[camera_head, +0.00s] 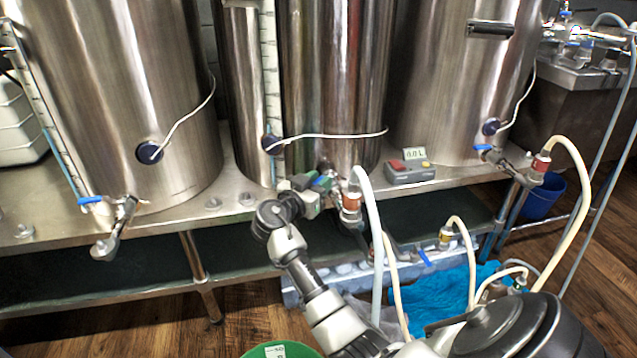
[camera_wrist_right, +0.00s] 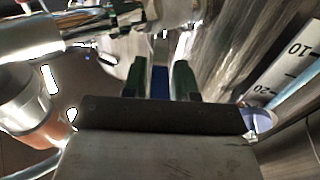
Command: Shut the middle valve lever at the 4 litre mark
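The middle kettle (camera_head: 335,75) is a tall steel vessel with a valve low on its front. Its blue valve lever (camera_head: 320,182) shows at my right gripper (camera_head: 312,188), partly hidden by the green fingers. In the right wrist view the right gripper's fingers (camera_wrist_right: 160,82) stand apart with the blue lever (camera_wrist_right: 160,80) between them; narrow gaps seem to remain beside it. The volume meter (camera_head: 409,172) on the bench right of the valve reads 0.0 L. My left gripper is not in view.
Steel kettles stand left (camera_head: 120,90) and right (camera_head: 465,80), with blue-levered valves. A pale hose (camera_head: 375,240) hangs from the middle valve's red fitting, close to my right arm. A green bucket (camera_head: 280,350) and blue cloth (camera_head: 440,290) lie below.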

